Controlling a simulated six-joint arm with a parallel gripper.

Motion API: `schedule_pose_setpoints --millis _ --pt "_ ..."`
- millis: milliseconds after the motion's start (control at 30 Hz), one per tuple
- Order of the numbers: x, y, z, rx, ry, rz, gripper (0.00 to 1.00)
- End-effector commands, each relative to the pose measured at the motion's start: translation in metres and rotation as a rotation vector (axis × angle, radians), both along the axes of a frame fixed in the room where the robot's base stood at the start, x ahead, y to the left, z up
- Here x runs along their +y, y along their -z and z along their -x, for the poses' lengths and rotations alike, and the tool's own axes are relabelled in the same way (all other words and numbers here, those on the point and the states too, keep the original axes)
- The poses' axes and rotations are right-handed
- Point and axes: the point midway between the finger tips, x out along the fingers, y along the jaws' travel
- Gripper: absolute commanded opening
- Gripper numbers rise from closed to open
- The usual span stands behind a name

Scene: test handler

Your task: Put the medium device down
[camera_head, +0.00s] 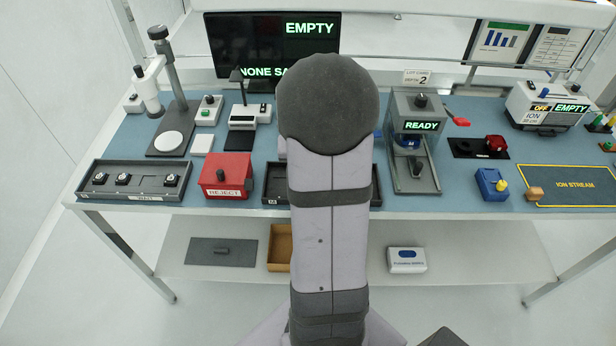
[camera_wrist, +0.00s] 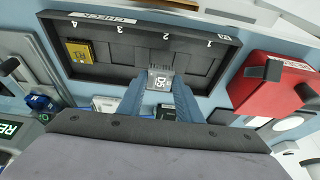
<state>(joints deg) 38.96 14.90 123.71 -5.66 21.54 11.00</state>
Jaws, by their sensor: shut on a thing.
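My gripper (camera_wrist: 159,92) shows in the wrist view with its two blue fingers shut on a small grey device (camera_wrist: 160,76) with light marks on top. I take this to be the medium device. A yellow device (camera_wrist: 78,50) sits in the tray at place 4; the other places look empty. In the head view my arm hides the gripper, the held device and most of the check tray (camera_head: 276,198).
The red REJECT box (camera_wrist: 268,85) stands beside the check tray; it also shows in the head view (camera_head: 226,178). A grey tray (camera_head: 135,194) with several devices lies at the far left. The READY station (camera_head: 408,135) stands right of my arm.

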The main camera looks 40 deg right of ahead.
Motion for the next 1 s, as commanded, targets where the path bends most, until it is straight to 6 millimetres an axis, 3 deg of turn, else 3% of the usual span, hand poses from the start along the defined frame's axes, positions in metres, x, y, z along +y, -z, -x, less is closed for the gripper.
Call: schedule_pose_setpoints --millis 167,500,933,967,1000 --pt "0.000 0.006 0.000 0.002 0.000 -0.002 0.09" --pt "0.001 0.041 0.001 0.002 -0.001 -0.001 0.09" --pt "0.000 0.046 0.000 0.000 -0.001 0.000 0.09" --pt "0.000 0.045 0.000 -0.001 0.000 -0.001 0.37" --pt "0.000 0.045 0.000 -0.001 0.000 -0.001 0.46"
